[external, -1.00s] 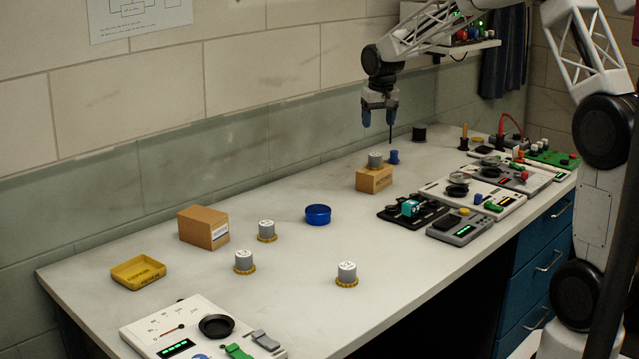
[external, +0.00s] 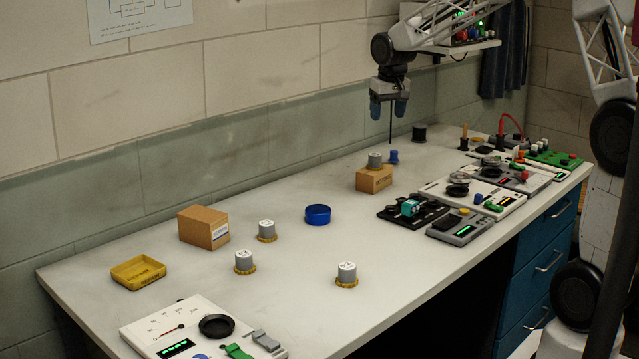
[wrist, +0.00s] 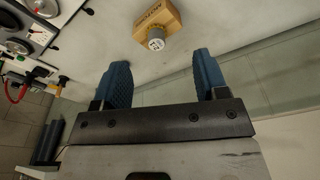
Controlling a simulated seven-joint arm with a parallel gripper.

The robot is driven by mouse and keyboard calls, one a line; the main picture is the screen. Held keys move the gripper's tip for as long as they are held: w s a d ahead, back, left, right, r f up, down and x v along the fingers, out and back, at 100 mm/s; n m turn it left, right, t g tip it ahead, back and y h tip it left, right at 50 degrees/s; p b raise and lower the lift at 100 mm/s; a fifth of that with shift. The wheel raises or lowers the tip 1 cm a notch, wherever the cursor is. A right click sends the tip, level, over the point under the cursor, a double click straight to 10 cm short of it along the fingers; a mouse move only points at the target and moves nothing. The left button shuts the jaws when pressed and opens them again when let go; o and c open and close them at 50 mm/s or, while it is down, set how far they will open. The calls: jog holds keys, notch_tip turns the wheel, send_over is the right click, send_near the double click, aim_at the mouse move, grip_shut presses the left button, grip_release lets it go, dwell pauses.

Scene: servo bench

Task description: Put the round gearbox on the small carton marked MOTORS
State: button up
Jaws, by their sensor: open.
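A round grey gearbox (external: 375,160) stands upright on top of the small carton (external: 374,181), which has dark lettering on its front. In the wrist view the gearbox (wrist: 156,40) sits on the carton (wrist: 165,17), ahead of my fingers. My gripper (external: 389,110) is open and empty, raised above and behind the carton, apart from it. Its two blue fingers (wrist: 161,60) show spread in the wrist view with nothing between them.
Three grey cylinders with yellow bases (external: 266,231) (external: 244,262) (external: 346,274) stand on the bench. A larger carton (external: 197,229), yellow tray (external: 138,284) and blue round tin (external: 317,215) are at left.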

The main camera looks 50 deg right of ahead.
jog(key=s+a+n, duration=0.1)
jog(key=s+a, duration=0.4)
jog(key=s, duration=0.8)
jog(key=s+a+r+n, duration=0.1)
jog(key=s+a, duration=0.4)
jog(key=s, duration=0.8)
jog(key=s+a+n+t, duration=0.1)
jog(key=s+a, duration=0.4)
jog(key=s, duration=0.9)
jog(key=shift+a+r+n, duration=0.3)
jog(key=shift+n, duration=0.4)
